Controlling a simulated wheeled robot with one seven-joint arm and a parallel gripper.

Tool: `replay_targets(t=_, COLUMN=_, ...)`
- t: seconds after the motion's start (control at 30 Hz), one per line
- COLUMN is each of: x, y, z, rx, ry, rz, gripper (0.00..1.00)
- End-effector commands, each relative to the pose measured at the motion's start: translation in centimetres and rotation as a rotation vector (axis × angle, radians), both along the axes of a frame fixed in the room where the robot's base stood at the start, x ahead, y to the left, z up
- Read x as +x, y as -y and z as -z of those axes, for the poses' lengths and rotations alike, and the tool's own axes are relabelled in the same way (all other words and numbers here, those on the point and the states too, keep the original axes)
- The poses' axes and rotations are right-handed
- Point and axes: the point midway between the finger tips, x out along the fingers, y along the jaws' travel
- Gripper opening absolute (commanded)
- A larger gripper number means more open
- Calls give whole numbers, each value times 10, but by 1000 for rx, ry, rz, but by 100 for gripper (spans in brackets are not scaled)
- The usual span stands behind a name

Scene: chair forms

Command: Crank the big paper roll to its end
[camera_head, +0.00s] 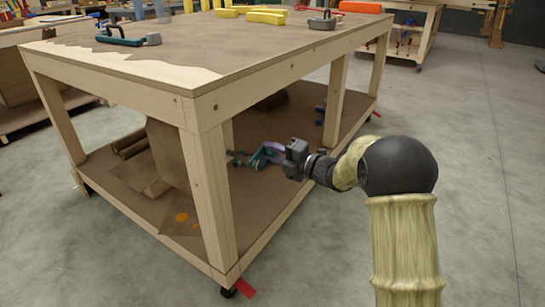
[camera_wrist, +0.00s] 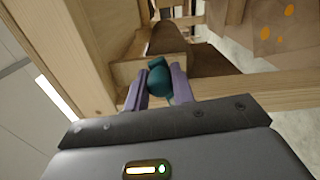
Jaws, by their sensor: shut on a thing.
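My gripper (camera_head: 267,153) reaches in under the near end of the workbench, above its lower shelf. Its purple fingers are shut on a teal crank knob (camera_head: 255,160). In the wrist view, the gripper (camera_wrist: 160,86) has the round teal knob (camera_wrist: 159,80) between its two fingers. Beyond the knob in the wrist view is a brown roll-like form (camera_wrist: 158,42), apparently the big paper roll. Brown paper (camera_head: 167,150) hangs under the bench in the head view. The bench leg and top hide much of the roll and crank.
The wooden workbench (camera_head: 290,71) has a leg (camera_head: 207,190) close left of my gripper. Brown sheets with orange spots (camera_head: 182,217) lie on the lower shelf. Clamps (camera_head: 128,37) and yellow blocks (camera_head: 265,17) lie on top. The floor (camera_head: 470,150) on the right is clear.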

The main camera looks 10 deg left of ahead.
Motion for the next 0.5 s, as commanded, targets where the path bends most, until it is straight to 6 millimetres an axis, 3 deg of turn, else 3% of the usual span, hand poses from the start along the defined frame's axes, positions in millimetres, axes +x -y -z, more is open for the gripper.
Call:
replay_targets(t=0.37, x=0, y=1, z=0, rx=-3, ry=5, rz=1, gripper=2)
replay_targets(t=0.4, x=0, y=1, z=-1, rx=-3, ry=5, rz=1, gripper=28)
replay_targets(t=0.5, x=0, y=1, z=0, rx=-3, ry=5, rz=1, gripper=46)
